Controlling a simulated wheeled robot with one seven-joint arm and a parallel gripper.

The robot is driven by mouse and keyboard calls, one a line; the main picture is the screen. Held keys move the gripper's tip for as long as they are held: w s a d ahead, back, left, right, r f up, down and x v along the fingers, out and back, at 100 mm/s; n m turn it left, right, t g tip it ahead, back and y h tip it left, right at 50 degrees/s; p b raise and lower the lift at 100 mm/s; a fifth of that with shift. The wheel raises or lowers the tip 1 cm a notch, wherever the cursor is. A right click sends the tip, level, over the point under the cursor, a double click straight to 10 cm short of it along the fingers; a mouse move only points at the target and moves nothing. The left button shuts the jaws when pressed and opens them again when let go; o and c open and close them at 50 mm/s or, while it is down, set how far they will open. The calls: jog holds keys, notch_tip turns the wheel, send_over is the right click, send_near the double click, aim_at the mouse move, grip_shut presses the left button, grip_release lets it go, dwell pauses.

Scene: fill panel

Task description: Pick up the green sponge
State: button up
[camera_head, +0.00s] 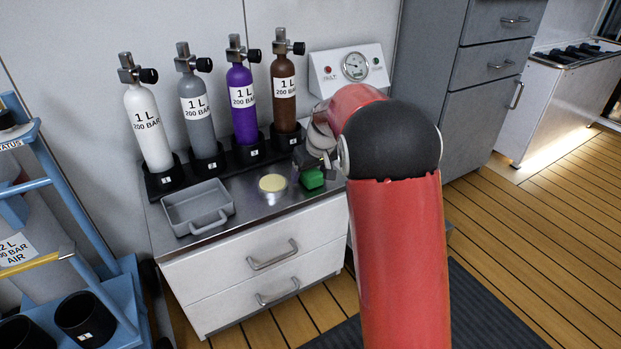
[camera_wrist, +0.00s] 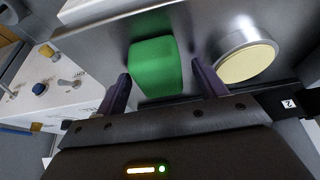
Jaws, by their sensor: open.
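The green sponge (camera_head: 312,180) lies on the metal counter top, in front of the brown cylinder and right of a round pale-yellow-topped tin. In the wrist view the sponge (camera_wrist: 155,66) sits between and just beyond the two fingers of my gripper (camera_wrist: 160,82). The fingers are apart, one on each side of it, with gaps visible. In the head view my gripper (camera_head: 322,160) is close to the sponge, partly hidden by my red arm. I cannot tell its exact height above the counter.
The yellow-topped tin (camera_head: 272,184) stands close beside the sponge. A grey tray (camera_head: 198,207) is at the counter's left. White (camera_head: 147,125), grey (camera_head: 198,115), purple (camera_head: 242,105) and brown (camera_head: 284,95) cylinders stand in holders behind. A gauge panel (camera_head: 350,68) is at the back right.

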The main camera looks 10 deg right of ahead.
jog(key=shift+c, duration=0.3)
jog(key=c, duration=1.1)
jog(key=shift+r, duration=0.1)
notch_tip(320, 180, up, 20)
jog(key=p, duration=0.4)
